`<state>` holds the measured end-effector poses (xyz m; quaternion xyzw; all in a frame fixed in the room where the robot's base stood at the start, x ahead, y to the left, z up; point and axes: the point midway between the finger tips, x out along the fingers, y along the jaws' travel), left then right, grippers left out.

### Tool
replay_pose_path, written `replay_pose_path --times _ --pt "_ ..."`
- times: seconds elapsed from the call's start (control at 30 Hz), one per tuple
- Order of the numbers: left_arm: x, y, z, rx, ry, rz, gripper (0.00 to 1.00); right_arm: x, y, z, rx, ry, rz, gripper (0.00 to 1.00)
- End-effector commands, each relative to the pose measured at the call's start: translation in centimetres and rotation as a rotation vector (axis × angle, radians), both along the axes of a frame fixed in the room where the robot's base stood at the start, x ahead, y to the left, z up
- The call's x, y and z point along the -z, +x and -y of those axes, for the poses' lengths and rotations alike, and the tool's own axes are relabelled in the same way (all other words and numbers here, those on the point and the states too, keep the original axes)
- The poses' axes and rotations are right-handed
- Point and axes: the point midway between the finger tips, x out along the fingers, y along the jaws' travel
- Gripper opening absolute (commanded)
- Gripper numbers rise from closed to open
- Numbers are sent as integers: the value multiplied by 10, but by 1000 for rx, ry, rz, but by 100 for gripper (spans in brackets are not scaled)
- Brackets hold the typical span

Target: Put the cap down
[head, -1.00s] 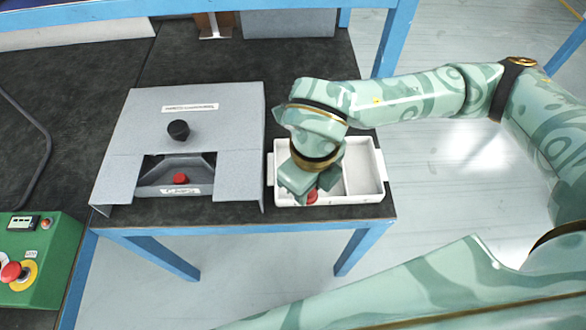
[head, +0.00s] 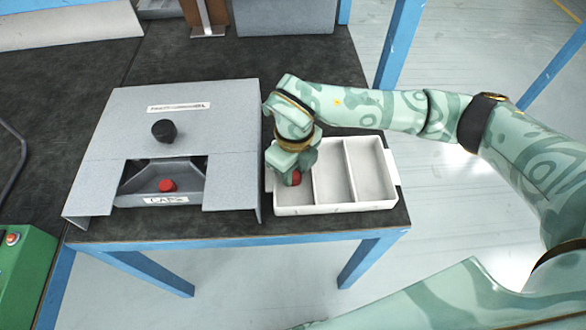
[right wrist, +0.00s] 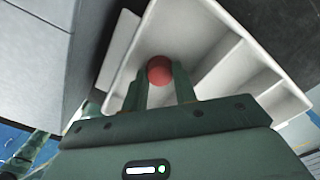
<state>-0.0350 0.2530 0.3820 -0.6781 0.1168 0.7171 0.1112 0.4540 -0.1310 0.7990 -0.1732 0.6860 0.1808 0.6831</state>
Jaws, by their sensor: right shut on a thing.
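A red cap (head: 296,178) is between the fingers of my right gripper (head: 291,180), which is shut on it. The right gripper is over the left compartment of the white divided tray (head: 335,209). In the right wrist view the red cap (right wrist: 159,70) shows between the two fingertips, with the tray (right wrist: 205,25) behind it. I cannot tell whether the cap touches the tray floor. Another red cap (head: 167,186) sits in the opening of the grey dispenser (head: 105,165), above its label. My left gripper is not in view.
The grey dispenser with a black knob (head: 164,131) stands just left of the tray. The tray's middle and right compartments look empty. The dark bench top (head: 235,228) ends at a blue front edge. A green control box (head: 25,265) is at lower left.

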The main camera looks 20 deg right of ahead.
Motion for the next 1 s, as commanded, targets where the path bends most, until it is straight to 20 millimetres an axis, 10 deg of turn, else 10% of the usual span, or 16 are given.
replay_pose_path --times 0.2,0.3,0.67,1.0 --pt "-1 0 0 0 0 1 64 0 0 1 1 -2 1 7" --pt "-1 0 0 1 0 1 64 0 0 0 1 -1 2 50" --pt "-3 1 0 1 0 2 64 -7 0 0 0 -1 4 50" --pt "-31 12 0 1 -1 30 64 -83 1 1 1 -1 10 50"
